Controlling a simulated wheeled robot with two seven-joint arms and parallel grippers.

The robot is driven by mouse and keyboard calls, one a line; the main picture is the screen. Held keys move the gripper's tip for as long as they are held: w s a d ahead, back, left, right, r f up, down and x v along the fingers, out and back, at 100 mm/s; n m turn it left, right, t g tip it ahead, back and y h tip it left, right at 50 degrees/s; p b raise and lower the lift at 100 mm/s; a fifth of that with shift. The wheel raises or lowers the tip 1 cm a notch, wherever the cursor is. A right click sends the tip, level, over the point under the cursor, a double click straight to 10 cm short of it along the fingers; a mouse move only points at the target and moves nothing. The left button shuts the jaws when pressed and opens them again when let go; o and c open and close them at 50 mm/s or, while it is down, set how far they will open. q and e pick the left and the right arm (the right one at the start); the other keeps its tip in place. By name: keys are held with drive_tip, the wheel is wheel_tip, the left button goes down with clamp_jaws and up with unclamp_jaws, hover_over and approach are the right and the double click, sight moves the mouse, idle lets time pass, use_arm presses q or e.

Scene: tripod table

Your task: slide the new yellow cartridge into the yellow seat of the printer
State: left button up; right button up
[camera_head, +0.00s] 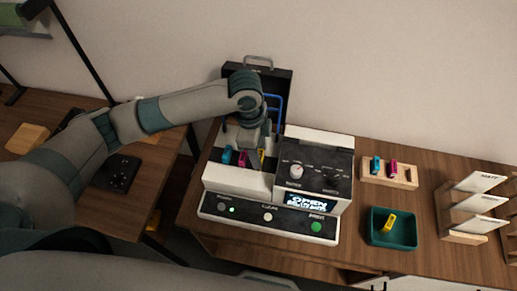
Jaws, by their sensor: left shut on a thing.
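The printer (228,180) stands on the table with its dark lid (284,78) raised at the back. Its open bay shows a cyan cartridge (227,154) and a magenta cartridge (242,158) side by side. My left gripper (259,148) points down over the bay, right of the magenta one, and is shut on a yellow cartridge (261,156). The arm and gripper hide the yellow cartridge's upper part and most of the yellow seat; I cannot tell how deep the cartridge sits. Another yellow cartridge (389,221) lies in the green tray (410,240). My right gripper is not in view.
A wooden rack (408,181) holds a cyan cartridge (376,164) and a magenta cartridge (393,167), with bare room at its right end. A paper sorter (464,237) stands far right. The printer's knob panel (317,160) rises just right of my gripper.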

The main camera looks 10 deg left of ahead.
use_arm(q)
drive_tip(key=shift+f, duration=0.45)
drive_tip(key=o, duration=1.1)
wheel_tip(320, 180, up, 7)
drive_tip(key=p, duration=0.8)
drive_tip(key=shift+r, duration=0.95)
